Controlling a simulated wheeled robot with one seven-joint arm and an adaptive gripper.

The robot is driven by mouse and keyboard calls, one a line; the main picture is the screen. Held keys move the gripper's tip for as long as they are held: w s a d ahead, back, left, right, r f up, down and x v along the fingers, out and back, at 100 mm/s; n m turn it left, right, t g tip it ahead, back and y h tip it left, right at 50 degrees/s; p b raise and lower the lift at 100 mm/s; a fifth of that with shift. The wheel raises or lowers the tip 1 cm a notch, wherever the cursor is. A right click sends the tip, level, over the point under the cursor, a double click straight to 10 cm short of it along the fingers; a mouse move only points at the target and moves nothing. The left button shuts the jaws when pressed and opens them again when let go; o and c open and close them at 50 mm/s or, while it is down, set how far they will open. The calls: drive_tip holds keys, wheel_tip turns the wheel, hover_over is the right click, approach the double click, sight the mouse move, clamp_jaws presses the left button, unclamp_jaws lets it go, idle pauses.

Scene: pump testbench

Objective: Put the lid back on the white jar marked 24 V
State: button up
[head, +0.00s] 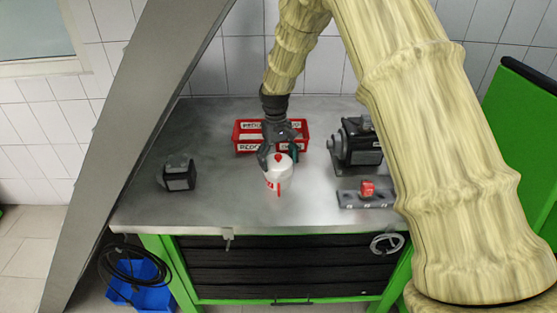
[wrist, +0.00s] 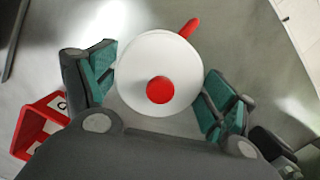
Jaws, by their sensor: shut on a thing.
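The white jar (head: 279,185) stands on the metal bench top near the middle, with a red mark and a red upright strip on its side. The marking is too small to read. A round white lid (wrist: 145,78) with a red knob covers its top in the wrist view; I cannot tell whether it is fully seated. A red handle-like piece sticks out beyond the lid's edge. My gripper (wrist: 160,88) has its green-padded fingers on opposite sides of the lid, shut on it. In the head view my gripper (head: 279,158) is over the jar's top from behind.
A red bin (head: 245,138) with labels stands just behind the jar. A black box-like part (head: 179,176) is at the left. A dark motor or pump (head: 358,142) and a plate with a red knob (head: 367,190) are at the right. The bench front is clear.

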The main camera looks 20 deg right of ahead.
drive_tip(key=shift+p, duration=0.3)
idle(0.6)
drive_tip(key=o, duration=0.7)
drive_tip(key=shift+r+p, duration=2.5)
drive_tip(key=shift+r, duration=1)
clamp_jaws()
drive_tip(key=shift+f+b, duration=0.45)
drive_tip(key=shift+f, duration=1.25)
